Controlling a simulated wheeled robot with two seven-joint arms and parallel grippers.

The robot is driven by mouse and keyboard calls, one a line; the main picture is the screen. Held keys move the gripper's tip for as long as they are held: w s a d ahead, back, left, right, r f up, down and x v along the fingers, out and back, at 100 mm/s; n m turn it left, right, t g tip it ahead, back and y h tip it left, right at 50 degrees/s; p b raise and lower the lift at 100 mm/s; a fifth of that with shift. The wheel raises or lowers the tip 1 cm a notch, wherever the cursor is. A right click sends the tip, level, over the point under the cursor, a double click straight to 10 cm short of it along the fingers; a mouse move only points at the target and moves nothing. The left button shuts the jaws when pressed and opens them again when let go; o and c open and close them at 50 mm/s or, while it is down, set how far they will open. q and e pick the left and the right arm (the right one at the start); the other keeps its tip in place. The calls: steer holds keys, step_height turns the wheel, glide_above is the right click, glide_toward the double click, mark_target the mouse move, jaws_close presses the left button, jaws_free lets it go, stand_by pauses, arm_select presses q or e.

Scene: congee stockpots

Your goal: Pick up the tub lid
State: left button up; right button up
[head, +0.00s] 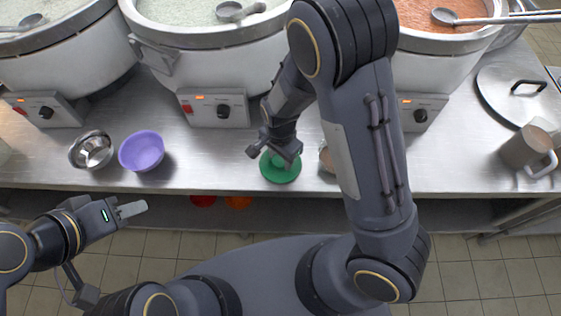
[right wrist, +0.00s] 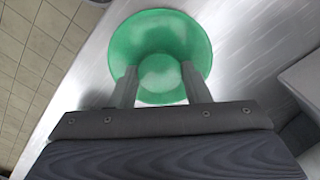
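The tub lid (head: 281,175) is a green disc with a paler round knob, near the front edge of the steel counter. It also shows in the right wrist view (right wrist: 160,24), where the knob (right wrist: 160,75) sits between my two fingers. My right gripper (head: 279,158) points down over the lid. Its fingers flank the knob with no clear gap and appear shut on it. The lid looks level; whether it touches the counter is hard to tell. My left gripper (head: 131,209) is away at the lower left, in front of the counter; its finger opening is unclear.
A purple bowl (head: 141,151) and a metal bowl (head: 92,150) stand left of the lid. Large pots (head: 210,60) line the back. A mug (head: 529,151) and a round metal lid (head: 492,92) are at right. A partly hidden object is beside my right arm.

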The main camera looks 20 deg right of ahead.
mark_target(280, 159)
steer(key=c, duration=0.4)
steer(key=shift+c, duration=0.2)
steer(key=shift+r, duration=0.1)
steer(key=shift+r, duration=0.25)
step_height(280, 159, up, 2)
steer(key=shift+r, duration=0.2)
steer(key=s+d+r+p, duration=0.3)
steer(key=s+r, duration=0.7)
steer(key=s, duration=0.3)
steer(key=w+d+b, duration=0.2)
steer(key=w+d, duration=0.7)
steer(key=d, duration=0.3)
steer(key=shift+d+f+m, duration=0.15)
steer(key=shift+f+m, duration=0.25)
